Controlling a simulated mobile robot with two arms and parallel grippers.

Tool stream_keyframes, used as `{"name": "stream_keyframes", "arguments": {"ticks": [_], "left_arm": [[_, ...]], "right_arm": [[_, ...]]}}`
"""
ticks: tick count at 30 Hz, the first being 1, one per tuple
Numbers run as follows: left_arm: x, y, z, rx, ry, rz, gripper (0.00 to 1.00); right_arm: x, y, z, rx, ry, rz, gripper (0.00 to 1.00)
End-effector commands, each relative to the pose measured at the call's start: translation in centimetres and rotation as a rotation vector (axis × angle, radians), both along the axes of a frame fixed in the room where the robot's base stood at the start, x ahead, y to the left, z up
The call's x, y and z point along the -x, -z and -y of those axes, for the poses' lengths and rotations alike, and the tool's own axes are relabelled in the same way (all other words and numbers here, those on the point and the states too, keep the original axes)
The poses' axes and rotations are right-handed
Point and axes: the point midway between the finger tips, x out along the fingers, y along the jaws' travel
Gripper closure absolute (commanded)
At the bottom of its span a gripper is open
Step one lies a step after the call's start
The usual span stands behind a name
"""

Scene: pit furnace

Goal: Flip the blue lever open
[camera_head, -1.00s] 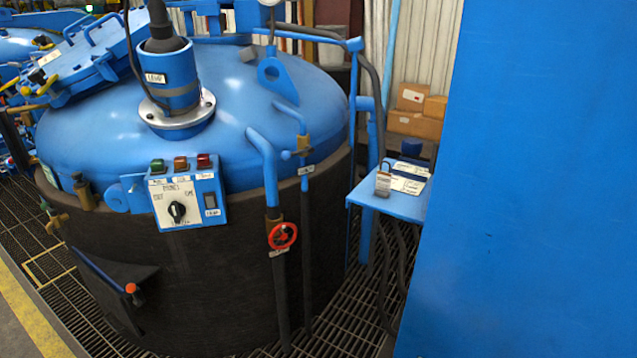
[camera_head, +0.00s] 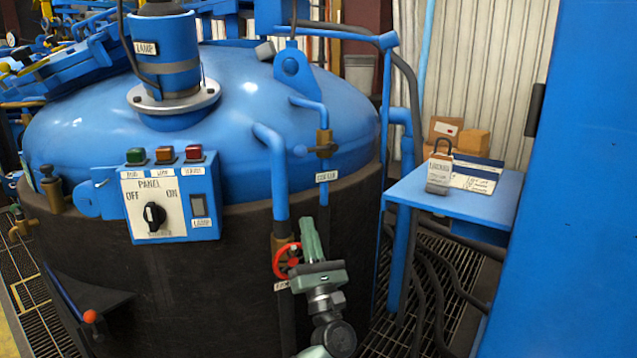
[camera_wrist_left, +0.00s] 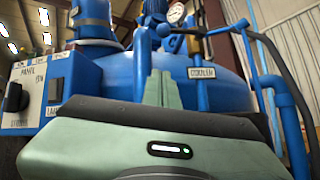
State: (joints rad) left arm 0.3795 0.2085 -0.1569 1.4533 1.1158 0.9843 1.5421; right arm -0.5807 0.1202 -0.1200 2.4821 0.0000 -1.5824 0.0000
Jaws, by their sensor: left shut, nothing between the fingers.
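A short blue lever with a rounded end (camera_head: 301,150) sticks out to the left of a brass valve (camera_head: 324,140) on a thin blue pipe. The label under the valve reads like "COOLER" (camera_head: 327,176). My left gripper (camera_head: 308,224) is shut and empty, fingers pointing up, below the valve and just right of the red handwheel (camera_head: 287,261). In the left wrist view its closed fingers (camera_wrist_left: 159,78) stand left of the cooler label (camera_wrist_left: 201,73). The gripper looks apart from the lever. My right gripper is not in view.
A control panel (camera_head: 170,200) with a black knob and three coloured lamps hangs left on the dark furnace wall. A thicker blue pipe (camera_head: 277,180) runs close left of the valve. A blue side table (camera_head: 410,190) with a padlock stands right. A large blue surface (camera_head: 580,200) fills the right edge.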

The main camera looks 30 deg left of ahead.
Motion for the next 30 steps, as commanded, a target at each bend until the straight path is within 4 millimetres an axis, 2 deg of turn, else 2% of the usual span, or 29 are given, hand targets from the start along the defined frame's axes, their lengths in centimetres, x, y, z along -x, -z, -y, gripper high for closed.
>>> {"name": "stream_keyframes", "arguments": {"ticks": [8,13,26,30], "left_arm": [[0.0,-0.1,0.0,-0.003,0.000,-0.002,1.00],[-0.7,-1.0,-0.7,-0.006,-0.001,-0.002,1.00],[-5.0,-6.8,-5.7,-0.007,-0.002,-0.002,1.00],[-5.4,-8.9,-5.6,-0.004,0.000,-0.001,1.00]], "right_arm": [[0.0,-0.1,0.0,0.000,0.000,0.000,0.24],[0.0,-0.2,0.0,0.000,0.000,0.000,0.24],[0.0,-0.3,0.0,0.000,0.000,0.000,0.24],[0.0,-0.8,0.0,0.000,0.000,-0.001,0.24]]}}
